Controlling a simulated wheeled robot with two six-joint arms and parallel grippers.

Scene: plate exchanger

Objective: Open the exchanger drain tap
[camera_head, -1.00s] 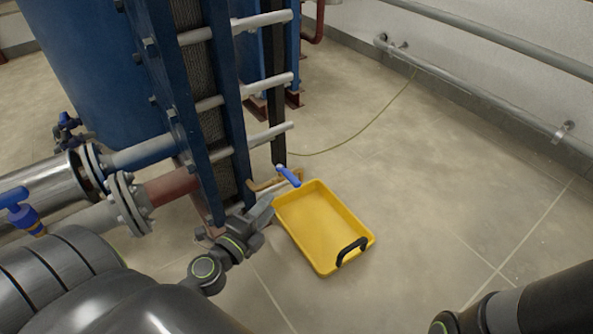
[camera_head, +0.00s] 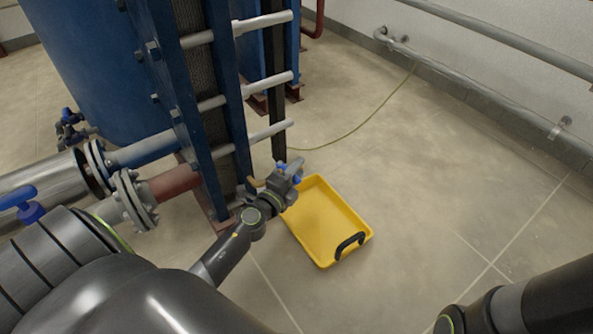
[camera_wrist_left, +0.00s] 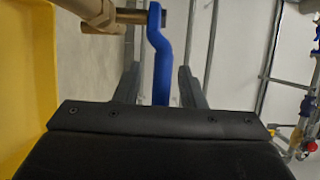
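The drain tap is a brass fitting (camera_head: 256,183) at the foot of the plate exchanger, with a blue lever handle. In the left wrist view the brass body (camera_wrist_left: 97,12) is at the top and the blue lever (camera_wrist_left: 162,62) runs down between my fingers. My left gripper (camera_head: 292,169) is at the tap and hides most of the lever in the head view. In the left wrist view its fingers (camera_wrist_left: 160,85) are open, one on each side of the lever, with gaps showing. My right gripper is out of view.
A yellow tray (camera_head: 328,222) with a black handle lies on the floor below and right of the tap. Flanged pipes (camera_head: 135,200) and another blue valve handle (camera_head: 18,197) are at the left. A thin hose (camera_head: 350,133) crosses the floor. The floor at right is clear.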

